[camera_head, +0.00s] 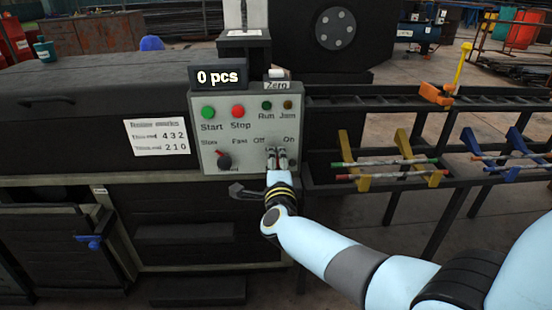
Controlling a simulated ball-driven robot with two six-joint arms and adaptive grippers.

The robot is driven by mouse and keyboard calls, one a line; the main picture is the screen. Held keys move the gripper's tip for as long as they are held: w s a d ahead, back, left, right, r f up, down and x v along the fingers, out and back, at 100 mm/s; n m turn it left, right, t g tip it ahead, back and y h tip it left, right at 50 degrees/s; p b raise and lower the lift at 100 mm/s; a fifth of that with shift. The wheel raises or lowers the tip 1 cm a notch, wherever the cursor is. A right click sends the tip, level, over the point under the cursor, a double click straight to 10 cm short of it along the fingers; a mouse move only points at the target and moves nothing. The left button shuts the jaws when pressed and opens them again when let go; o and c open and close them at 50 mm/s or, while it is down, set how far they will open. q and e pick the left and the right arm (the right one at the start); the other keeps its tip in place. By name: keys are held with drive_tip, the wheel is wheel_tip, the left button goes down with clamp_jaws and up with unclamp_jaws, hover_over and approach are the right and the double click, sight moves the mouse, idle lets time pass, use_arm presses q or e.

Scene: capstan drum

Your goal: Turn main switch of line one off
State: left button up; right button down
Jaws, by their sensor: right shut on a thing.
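The control panel (222,131) is a light grey box on the front of the black machine. Its Off and On labels (288,140) stand at the lower right, above the main switch. My right gripper (277,155) is at the switch, just under these labels, and is shut on it. The fingers hide most of the switch, so I cannot tell which way it points. My left gripper is not in view.
The panel also has a green Start button (208,112), a red Stop button (238,111) and a dark speed knob (224,160). A counter display (217,77) above reads 0 pcs. A rack (400,165) with coloured rods stands to the right.

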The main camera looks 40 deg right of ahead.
drive_tip(key=shift+f+n, duration=0.1)
drive_tip(key=shift+n, duration=0.3)
drive_tip(key=c, duration=0.9)
unclamp_jaws()
drive_tip(key=shift+s+a, duration=0.1)
drive_tip(key=v, duration=1.2)
